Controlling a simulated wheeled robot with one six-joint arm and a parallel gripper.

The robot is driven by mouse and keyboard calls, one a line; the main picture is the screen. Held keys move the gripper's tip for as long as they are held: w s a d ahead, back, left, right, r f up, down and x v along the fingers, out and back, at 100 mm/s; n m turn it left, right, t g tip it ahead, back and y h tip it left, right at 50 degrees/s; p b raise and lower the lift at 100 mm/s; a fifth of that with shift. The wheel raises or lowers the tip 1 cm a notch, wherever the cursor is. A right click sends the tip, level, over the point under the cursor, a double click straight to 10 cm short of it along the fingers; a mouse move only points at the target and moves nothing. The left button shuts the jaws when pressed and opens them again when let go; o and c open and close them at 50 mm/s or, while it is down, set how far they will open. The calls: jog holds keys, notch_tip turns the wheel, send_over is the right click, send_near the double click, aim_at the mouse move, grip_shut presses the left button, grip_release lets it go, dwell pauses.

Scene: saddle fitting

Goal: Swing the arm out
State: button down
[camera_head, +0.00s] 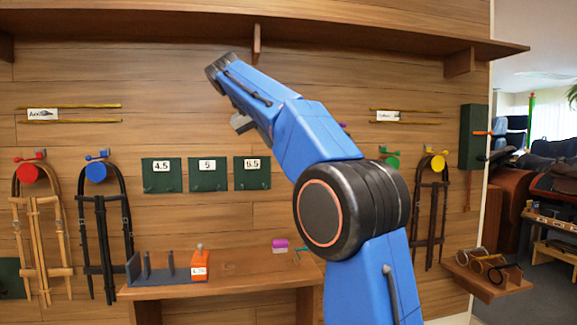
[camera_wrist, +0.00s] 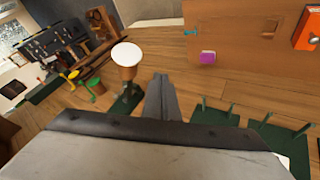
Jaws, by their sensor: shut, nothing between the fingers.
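My blue arm rises from the lower right of the head view and bends up and to the left, in front of the plank wall. My gripper shows in the wrist view (camera_wrist: 161,97) as two grey fingers together, with nothing between them. In the head view a small grey part shows under the forearm, but the fingertips cannot be made out there.
A wooden bench (camera_head: 225,287) holds an orange block (camera_head: 199,266) and a magenta piece (camera_head: 280,245). Bridles hang at left and right. Green numbered panels (camera_head: 208,175) are on the wall, and a shelf (camera_head: 150,24) runs above. A small shelf (camera_head: 485,283) juts out at right.

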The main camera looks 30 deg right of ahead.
jog(key=d+f, duration=0.7)
jog(key=d, duration=0.2)
jog(key=shift+s+d, duration=0.2)
jog(key=shift+d, duration=0.1)
dwell(0.3)
jog(key=s+d+n+t, duration=0.1)
jog(key=s+d+n, duration=0.2)
jog(key=s+d, duration=0.7)
jog(key=shift+d+t+y, duration=0.4)
jog(key=shift+d, duration=0.1)
jog(key=shift+s, duration=0.1)
